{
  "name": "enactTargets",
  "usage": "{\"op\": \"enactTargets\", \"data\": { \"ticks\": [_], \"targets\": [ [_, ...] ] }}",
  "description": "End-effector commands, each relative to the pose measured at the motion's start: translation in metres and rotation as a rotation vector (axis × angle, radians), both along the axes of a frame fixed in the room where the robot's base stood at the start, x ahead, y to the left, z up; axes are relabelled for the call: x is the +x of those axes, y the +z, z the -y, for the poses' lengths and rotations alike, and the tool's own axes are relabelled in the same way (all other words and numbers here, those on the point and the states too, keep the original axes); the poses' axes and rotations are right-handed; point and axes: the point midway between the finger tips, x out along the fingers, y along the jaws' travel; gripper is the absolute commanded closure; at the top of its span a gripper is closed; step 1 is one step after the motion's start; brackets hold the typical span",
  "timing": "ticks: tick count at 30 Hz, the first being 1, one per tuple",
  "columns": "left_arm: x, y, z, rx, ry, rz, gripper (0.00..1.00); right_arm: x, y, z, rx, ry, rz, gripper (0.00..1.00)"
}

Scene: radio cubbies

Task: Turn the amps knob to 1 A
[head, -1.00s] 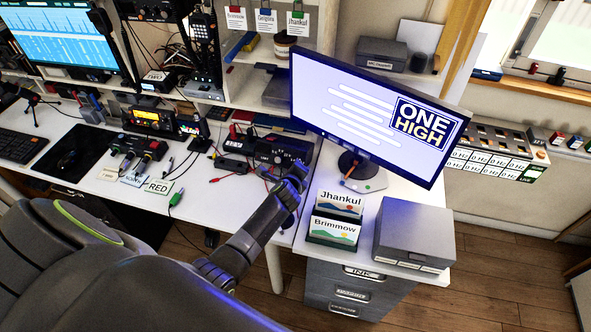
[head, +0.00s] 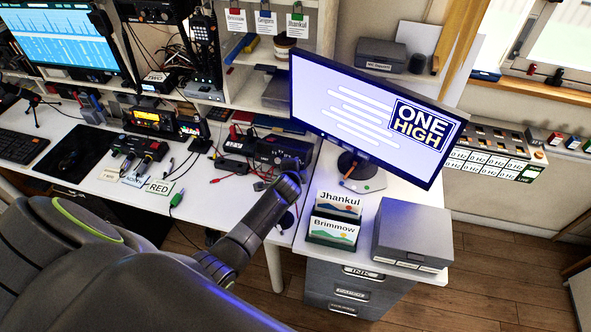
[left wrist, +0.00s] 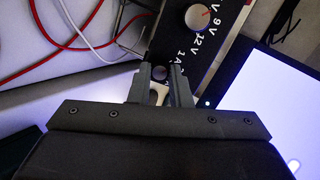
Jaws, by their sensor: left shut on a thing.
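The black power supply (head: 283,148) stands at the right end of the white desk in the head view, partly behind my left arm. In the left wrist view its panel (left wrist: 188,60) carries printed marks including 9 V, 12 V and "1 A". My left gripper (left wrist: 158,92) is at the panel edge, its two dark fingers closed around a small round knob (left wrist: 160,73) near the "1 A" mark. A pale piece shows between the fingers. The knob's pointer is hidden. My right gripper is out of view.
A monitor (head: 372,112) stands close to the right of the supply. Red and white cables (left wrist: 75,40) run beside the panel. Card holders (head: 332,232) and a grey box (head: 415,232) sit on the cabinet to the right.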

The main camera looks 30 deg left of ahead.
Motion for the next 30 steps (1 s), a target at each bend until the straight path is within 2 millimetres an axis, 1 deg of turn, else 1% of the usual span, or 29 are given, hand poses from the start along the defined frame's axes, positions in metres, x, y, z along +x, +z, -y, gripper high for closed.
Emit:
{"op": "enactTargets", "data": {
  "ticks": [16, 17, 21, 30],
  "targets": [
    [-0.0008, -0.0011, 0.0001, -0.023, 0.014, 0.001, 1.0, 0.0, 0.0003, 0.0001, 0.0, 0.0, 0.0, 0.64],
    [-0.0008, -0.0011, 0.0001, -0.023, 0.014, 0.001, 0.8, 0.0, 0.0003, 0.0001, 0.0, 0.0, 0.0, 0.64],
    [-0.0006, -0.0009, 0.0001, -0.022, 0.013, 0.002, 0.62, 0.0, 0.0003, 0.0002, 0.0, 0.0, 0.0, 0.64],
    [-0.0006, 0.0002, 0.0002, -0.021, 0.012, 0.003, 0.61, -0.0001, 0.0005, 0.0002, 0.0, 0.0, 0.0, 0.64]
  ]
}}
